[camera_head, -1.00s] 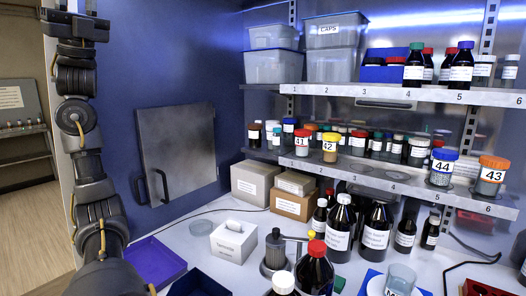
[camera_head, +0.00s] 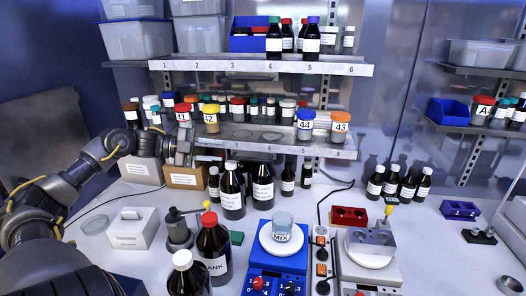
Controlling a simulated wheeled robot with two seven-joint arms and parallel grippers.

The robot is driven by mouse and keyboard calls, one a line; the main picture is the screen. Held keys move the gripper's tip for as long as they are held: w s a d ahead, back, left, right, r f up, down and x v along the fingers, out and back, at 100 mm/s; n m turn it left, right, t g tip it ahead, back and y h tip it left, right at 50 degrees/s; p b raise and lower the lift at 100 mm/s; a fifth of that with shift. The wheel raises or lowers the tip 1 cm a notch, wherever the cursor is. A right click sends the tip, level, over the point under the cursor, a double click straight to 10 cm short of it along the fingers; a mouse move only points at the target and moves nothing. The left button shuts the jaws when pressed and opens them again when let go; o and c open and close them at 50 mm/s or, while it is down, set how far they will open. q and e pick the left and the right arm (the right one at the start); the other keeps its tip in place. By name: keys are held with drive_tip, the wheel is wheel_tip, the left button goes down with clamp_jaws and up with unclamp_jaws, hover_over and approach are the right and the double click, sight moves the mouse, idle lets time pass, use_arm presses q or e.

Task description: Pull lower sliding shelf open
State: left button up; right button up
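The lower sliding shelf (camera_head: 275,148) is a metal shelf with a numbered front edge, below a similar upper shelf. It carries jars with coloured lids, among them 41 (camera_head: 184,116), 42 (camera_head: 211,121), 44 (camera_head: 305,121) and 43 (camera_head: 340,124). My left arm reaches in from the left. My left gripper (camera_head: 182,150) is at the left end of the lower shelf's front, in front of the cardboard boxes. Its fingers are small and partly hidden, so I cannot tell their opening or whether they touch the shelf. My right gripper is not in view.
The upper shelf (camera_head: 262,66) holds bins and bottles. Dark bottles (camera_head: 232,192) stand below the lower shelf. A white tissue box (camera_head: 133,228) is at left.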

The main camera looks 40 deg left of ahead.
sight(250, 159)
use_arm(q)
drive_tip(key=shift+f+p+x, duration=0.3)
drive_tip(key=shift+p+x, duration=0.25)
drive_tip(key=shift+x, duration=1.3)
drive_tip(key=shift+f+p+x, duration=0.35)
drive_tip(key=shift+p+x, duration=0.15)
drive_tip(key=shift+x, duration=1.4)
drive_tip(key=shift+f+p+x, duration=0.3)
drive_tip(key=shift+p+x, duration=0.25)
drive_tip(key=shift+x, duration=1.3)
drive_tip(key=shift+s+a, duration=0.1)
drive_tip(key=shift+a, duration=0.1)
clamp_jaws()
